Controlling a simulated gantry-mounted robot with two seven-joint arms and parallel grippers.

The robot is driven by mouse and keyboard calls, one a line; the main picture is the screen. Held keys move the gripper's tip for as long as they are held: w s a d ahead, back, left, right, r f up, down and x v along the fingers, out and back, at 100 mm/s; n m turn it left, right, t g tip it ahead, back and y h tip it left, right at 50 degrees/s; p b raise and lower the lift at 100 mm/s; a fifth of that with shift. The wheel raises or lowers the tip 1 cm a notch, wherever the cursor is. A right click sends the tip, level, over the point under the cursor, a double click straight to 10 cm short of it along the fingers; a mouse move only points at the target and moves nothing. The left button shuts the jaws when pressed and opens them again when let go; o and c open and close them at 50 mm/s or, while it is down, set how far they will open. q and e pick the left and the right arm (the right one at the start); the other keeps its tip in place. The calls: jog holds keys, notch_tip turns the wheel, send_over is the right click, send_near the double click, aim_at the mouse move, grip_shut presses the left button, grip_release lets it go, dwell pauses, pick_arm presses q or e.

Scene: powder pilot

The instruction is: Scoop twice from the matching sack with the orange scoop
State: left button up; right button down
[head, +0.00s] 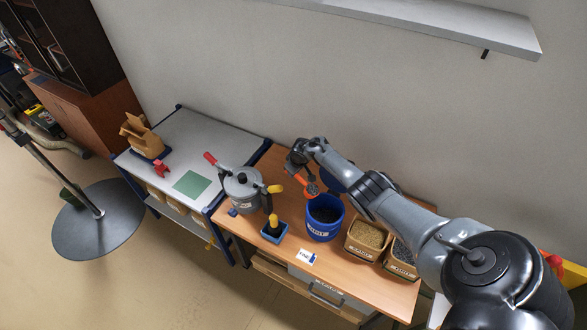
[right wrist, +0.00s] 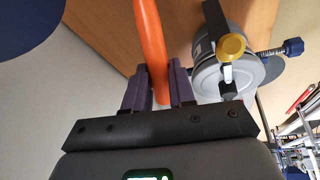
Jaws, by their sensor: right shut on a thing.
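My right gripper (head: 299,168) is shut on the handle of the orange scoop (head: 307,187). The right wrist view shows the orange handle (right wrist: 152,45) between its two purple fingers (right wrist: 160,88). The scoop hangs just above and left of the rim of a blue bucket (head: 323,232) with dark contents. Right of the bucket stand an open tan sack (head: 363,246) with light brown contents and another sack (head: 398,269) with grey contents. A white card (head: 307,257) lies in front of the bucket; its print is too small to read surely. My left gripper is not in view.
A grey lidded pot (head: 242,196) with red and yellow handles stands left of the scoop. A small blue tray (head: 267,238) holds a yellow-handled tool. A side table at left carries a green mat (head: 192,184) and a wooden holder (head: 145,142). A wall shelf (head: 440,20) hangs above.

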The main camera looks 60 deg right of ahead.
aim_at(299, 175)
jog(key=shift+s+r+t+p, duration=0.2)
jog(key=shift+r+t+p, duration=0.25)
jog(key=shift+p, duration=0.55)
jog(key=shift+s+r+t+p, duration=0.2)
jog(key=shift+r+p, duration=0.35)
jog(key=shift+p, duration=0.45)
jog(key=r+t+p, duration=0.1)
jog(key=p, duration=0.1)
jog(key=s+t+p, duration=0.1)
jog(key=p, duration=0.1)
jog(key=shift+s+r, duration=0.2)
jog(key=shift+r, duration=0.15)
jog(key=shift+s+t, duration=0.2)
jog(key=shift+t, duration=0.15)
jog(key=shift+s+r+m+t, duration=0.3)
jog(key=shift+s+r+t, duration=0.35)
jog(key=shift+s+t, duration=0.35)
jog(key=s+m+t+h+b, duration=0.2)
jog(key=s+t+b, duration=1.1)
jog(key=s+b, duration=0.2)
jog(key=shift+f+m+h+b, duration=0.3)
jog(key=shift+f+b, duration=0.05)
jog(key=shift+b, duration=0.15)
